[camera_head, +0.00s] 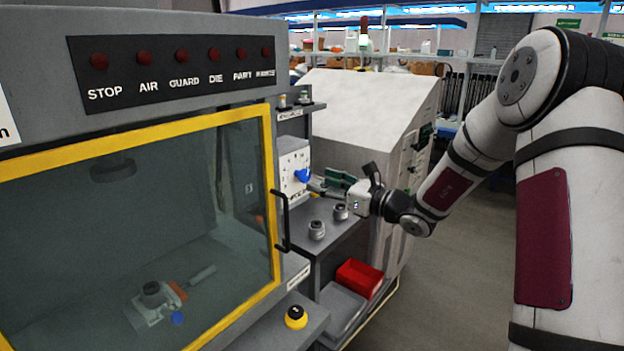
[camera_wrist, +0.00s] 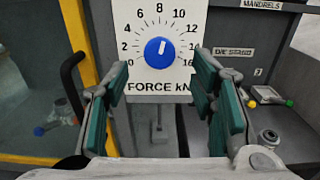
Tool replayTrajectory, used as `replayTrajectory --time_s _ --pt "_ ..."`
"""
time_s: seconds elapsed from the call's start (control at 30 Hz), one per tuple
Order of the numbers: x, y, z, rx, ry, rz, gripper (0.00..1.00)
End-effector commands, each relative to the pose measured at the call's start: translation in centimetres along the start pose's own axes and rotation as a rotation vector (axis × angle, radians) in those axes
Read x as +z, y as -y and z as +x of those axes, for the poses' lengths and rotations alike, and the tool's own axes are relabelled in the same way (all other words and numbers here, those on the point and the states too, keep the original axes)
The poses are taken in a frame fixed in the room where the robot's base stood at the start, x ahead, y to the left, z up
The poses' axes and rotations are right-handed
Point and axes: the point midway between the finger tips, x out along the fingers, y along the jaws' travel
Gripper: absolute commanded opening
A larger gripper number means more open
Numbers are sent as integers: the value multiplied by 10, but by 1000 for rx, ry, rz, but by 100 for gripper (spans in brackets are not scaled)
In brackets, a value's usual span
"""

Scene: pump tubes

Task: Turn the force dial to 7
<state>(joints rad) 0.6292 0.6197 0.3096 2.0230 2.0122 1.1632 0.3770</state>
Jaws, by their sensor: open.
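The force dial is a round blue knob (camera_wrist: 159,52) on a white plate (camera_wrist: 136,72) numbered 0 to 16 and marked FORCE. Its short white mark points up and slightly right, seemingly near 10. In the head view the blue dial (camera_head: 302,176) sits on the white panel (camera_head: 291,160) right of the yellow-framed window. My gripper (camera_wrist: 161,76) is open, with green pads to the left and right of the dial and nothing between them. In the head view my gripper (camera_head: 333,183) points left at the dial; the wrist view does not clearly show contact.
A black door handle (camera_head: 284,222) stands left of and below the dial. Grey cylindrical parts (camera_head: 316,230) sit on the shelf below my gripper. A red bin (camera_head: 359,278) and a yellow-and-black button (camera_head: 296,317) are lower. A small shelf (camera_head: 300,108) juts out above the panel.

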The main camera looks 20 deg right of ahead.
Motion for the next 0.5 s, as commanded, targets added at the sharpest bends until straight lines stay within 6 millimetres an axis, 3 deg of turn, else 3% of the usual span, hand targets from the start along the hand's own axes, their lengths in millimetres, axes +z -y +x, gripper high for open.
replayTrajectory --time_s 0.2,0.5 --pt "0 0 32 1 0 0 51" --pt "0 0 44 -1 -1 0 51"
